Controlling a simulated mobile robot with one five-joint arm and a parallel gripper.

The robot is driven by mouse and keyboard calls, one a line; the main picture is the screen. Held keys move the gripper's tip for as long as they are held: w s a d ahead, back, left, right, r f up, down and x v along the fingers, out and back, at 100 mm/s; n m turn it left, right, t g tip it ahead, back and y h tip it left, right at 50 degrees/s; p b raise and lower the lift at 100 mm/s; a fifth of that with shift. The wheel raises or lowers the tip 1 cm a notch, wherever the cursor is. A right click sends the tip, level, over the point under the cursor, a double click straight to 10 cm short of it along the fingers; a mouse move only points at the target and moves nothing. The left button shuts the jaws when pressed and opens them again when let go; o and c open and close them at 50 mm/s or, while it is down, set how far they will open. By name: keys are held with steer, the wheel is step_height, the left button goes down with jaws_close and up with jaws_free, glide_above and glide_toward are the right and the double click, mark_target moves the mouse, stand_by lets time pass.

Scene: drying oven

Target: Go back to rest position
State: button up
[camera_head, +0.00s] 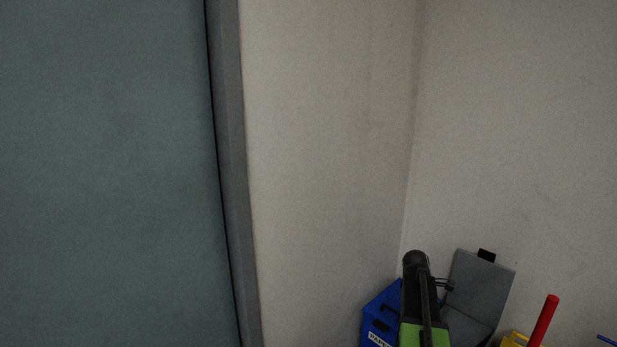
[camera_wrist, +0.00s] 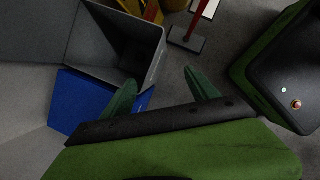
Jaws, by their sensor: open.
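My gripper (camera_wrist: 160,77) shows in the wrist view with its two green fingers spread apart. Nothing is between them. It hangs above the grey floor, close to the open grey bin and the blue box. In the head view my black and green arm rises at the bottom, right of centre, in front of the blue box and beside the grey bin. The gripper's fingers are too small to make out clearly there.
A blue box (camera_head: 382,315) and an open grey bin (camera_head: 482,290) stand by the wall corner. A red handle (camera_head: 543,320) and yellow objects (camera_head: 515,340) are to the right. A teal door (camera_head: 105,170) fills the left. Bare floor (camera_wrist: 215,65) shows right of the bin.

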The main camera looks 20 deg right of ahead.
steer(key=w+a+t, duration=0.1)
steer(key=w+a, duration=0.2)
steer(key=a, duration=0.6)
steer(key=w+a+n, duration=0.1)
steer(key=w+a, duration=0.2)
steer(key=a, duration=0.7)
steer(key=w+a+t, duration=0.1)
steer(key=w+a, duration=0.3)
steer(key=a, duration=0.5)
steer(key=s+a+f+m+y, duration=0.1)
steer(key=s+a+m+y, duration=0.15)
steer(key=a+m, duration=0.5)
steer(key=s+a+f+m+y, duration=0.1)
steer(key=s+a+m, duration=0.25)
steer(key=a, duration=0.75)
step_height(320, 180, up, 24)
steer(key=m+p, duration=0.1)
steer(key=p, duration=2.2)
steer(key=shift+w+a, duration=0.15)
steer(key=shift+w, duration=0.15)
steer(key=shift+f, duration=0.15)
